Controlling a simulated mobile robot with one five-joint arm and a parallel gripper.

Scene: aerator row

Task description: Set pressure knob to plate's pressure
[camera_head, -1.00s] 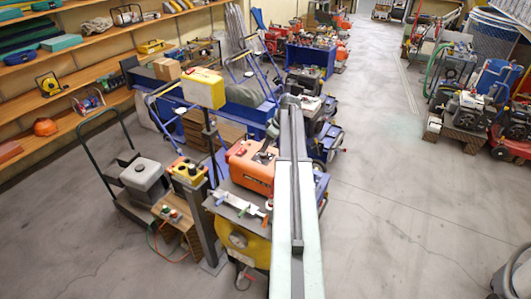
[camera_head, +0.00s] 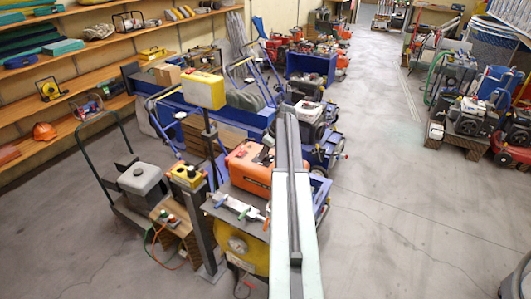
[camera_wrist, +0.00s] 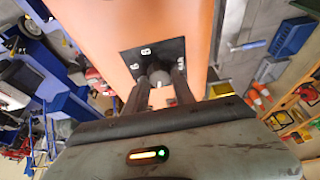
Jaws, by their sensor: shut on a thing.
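The panel is on the flat face of an orange machine (camera_wrist: 105,22). My gripper (camera_wrist: 158,88) has one dark finger on each side of the knob and is shut on it. The knob's pointer cannot be made out. In the head view the orange machine (camera_head: 247,170) stands beside my arm; my gripper and the knob are hidden there. No plate with a readable pressure shows.
A yellow box on a post (camera_head: 203,89), a grey box on a cart (camera_head: 143,180) and a yellow control box (camera_head: 187,174) stand left of the machine. Shelves (camera_head: 60,95) line the left wall.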

